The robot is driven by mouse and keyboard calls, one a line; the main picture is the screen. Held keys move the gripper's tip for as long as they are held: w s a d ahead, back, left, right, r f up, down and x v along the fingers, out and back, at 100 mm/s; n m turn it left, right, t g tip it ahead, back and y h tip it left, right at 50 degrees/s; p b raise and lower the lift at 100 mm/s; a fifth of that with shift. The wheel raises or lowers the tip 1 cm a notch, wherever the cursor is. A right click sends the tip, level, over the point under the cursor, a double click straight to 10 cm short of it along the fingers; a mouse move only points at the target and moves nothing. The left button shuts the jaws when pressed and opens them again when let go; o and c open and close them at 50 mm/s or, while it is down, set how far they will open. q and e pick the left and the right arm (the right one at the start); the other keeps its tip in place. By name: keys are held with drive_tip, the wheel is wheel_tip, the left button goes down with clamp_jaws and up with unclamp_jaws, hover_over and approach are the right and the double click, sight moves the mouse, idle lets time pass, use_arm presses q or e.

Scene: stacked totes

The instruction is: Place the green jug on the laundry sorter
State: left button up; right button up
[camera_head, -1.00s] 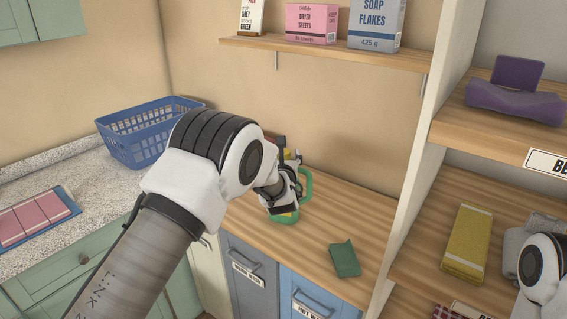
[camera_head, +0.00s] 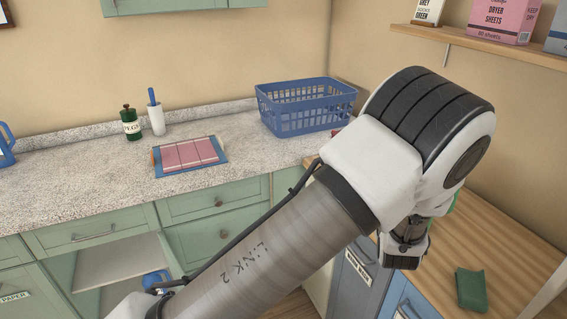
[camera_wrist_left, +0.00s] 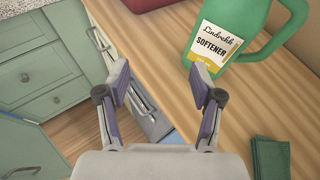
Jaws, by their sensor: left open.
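The green jug (camera_wrist_left: 232,40), labelled "Softener", stands on the wooden top (camera_wrist_left: 255,98) of the laundry sorter in the left wrist view. In the head view my left arm hides nearly all of the jug. The sorter's wooden top (camera_head: 515,245) and labelled bin fronts (camera_head: 352,282) show at the lower right. My left gripper (camera_wrist_left: 158,82) is open and empty, with the jug beyond and to the right of its fingers, apart from them. In the head view the left gripper (camera_head: 405,252) is over the sorter's front edge. My right gripper is out of view.
A folded green cloth (camera_head: 471,290) lies on the sorter top. A wall shelf (camera_head: 490,44) holds boxes.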

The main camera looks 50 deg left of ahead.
use_arm(q)
drive_tip(key=s+a+f+n+g, duration=0.4)
drive_tip(key=s+f+n+g, duration=0.3)
drive_tip(key=s+f, duration=0.8)
drive_tip(key=s+d+f+n+g+h, duration=0.3)
drive_tip(key=s+d+f+n+h, duration=0.25)
drive_tip(key=s+n, duration=0.4)
drive_tip(key=s+d+f+n+g+h, duration=0.4)
drive_tip(key=s+f+n, duration=0.3)
drive_tip(key=s, duration=0.6)
drive_tip(key=a+n, duration=0.1)
drive_tip(key=n, duration=0.1)
drive_tip(key=s+a+n+t+y, duration=0.1)
drive_tip(key=a, duration=0.1)
drive_tip(key=a+f+n+t+y, duration=0.1)
drive_tip(key=n, duration=0.1)
drive_tip(key=shift+s+a+n, duration=0.2)
drive_tip(key=shift+s+n, duration=0.1)
drive_tip(key=shift+n, duration=0.05)
